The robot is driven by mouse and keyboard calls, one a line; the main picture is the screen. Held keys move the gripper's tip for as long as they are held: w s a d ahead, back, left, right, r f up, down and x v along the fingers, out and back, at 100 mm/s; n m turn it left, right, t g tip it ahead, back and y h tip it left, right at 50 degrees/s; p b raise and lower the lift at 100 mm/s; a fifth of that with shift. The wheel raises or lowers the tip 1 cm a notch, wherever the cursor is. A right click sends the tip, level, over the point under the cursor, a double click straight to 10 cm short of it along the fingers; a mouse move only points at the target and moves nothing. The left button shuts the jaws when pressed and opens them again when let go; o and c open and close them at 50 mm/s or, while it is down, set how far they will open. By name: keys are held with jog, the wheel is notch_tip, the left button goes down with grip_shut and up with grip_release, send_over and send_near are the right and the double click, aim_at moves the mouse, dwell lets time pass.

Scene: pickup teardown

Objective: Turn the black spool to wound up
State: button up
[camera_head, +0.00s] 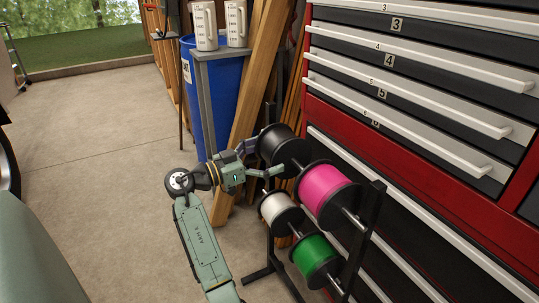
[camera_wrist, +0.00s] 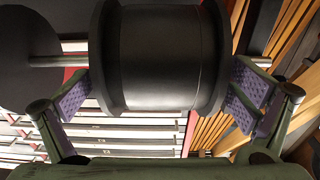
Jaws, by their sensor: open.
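The black spool (camera_head: 284,148) sits on the upper rod of a black spool rack, at its far end. In the wrist view the black spool (camera_wrist: 160,58) fills the top middle, with its two flanges and dark barrel facing me. My gripper (camera_head: 262,162) is at the black spool in the head view. In the wrist view my gripper (camera_wrist: 162,95) is open, one purple-padded finger beside each flange of the spool. The fingers straddle the spool's width; I cannot tell whether the pads touch the flanges.
A magenta spool (camera_head: 328,194) shares the upper rod. A white spool (camera_head: 281,213) and a green spool (camera_head: 315,259) sit below. A red tool chest (camera_head: 327,109) stands right behind the rack. Wooden planks (camera_head: 258,75) and a blue barrel (camera_head: 226,95) stand behind.

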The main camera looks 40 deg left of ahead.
jog(key=v, duration=1.1)
jog(key=shift+s, duration=0.25)
jog(key=shift+a, duration=0.1)
